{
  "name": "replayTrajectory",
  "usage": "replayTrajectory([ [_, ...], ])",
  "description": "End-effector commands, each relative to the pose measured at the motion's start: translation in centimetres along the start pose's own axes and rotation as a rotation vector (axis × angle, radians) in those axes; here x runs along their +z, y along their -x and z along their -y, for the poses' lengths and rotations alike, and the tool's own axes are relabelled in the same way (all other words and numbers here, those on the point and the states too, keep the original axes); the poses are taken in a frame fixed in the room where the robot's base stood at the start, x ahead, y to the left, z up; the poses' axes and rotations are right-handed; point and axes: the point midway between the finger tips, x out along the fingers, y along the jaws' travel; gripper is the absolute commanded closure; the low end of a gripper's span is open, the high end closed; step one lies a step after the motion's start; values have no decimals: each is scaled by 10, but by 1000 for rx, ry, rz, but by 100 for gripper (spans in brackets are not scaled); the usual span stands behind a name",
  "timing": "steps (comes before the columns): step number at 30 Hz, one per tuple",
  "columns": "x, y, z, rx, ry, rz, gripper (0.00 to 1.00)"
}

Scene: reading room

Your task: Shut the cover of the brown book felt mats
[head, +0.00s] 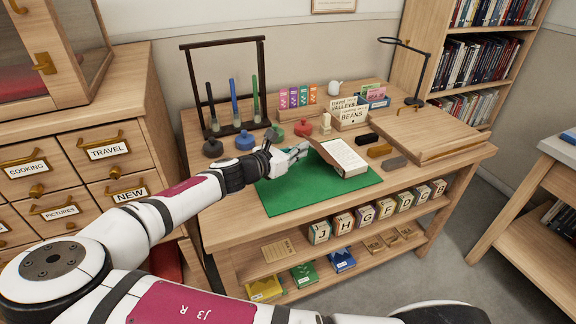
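The brown book (345,158) lies on the green felt mat (285,194) on the wooden table. Its pale page block faces up, and its brown cover (322,155) stands raised at the left side of the pages. My gripper (301,150) is just left of the raised cover, above the mat. Its fingertips are close to the cover's outer side; I cannot tell whether they touch it. The fingers are too small in this view to tell whether they are open or shut. Most of the cover's outer face is hidden.
Dark, brown and grey blocks (379,150) lie right of the book, beside a wooden board (425,135). Behind stand a red lidded pot (303,128), a card holder (349,117) and a dark rack (262,85) with coloured tubes. The mat's front part is clear.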

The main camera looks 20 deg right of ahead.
Motion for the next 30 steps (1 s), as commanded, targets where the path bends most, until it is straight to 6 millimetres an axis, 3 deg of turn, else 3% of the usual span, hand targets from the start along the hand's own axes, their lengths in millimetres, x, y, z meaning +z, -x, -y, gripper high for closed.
replayTrajectory([
  [30, 20, -34, 16, -1, 0, 0, 100],
])
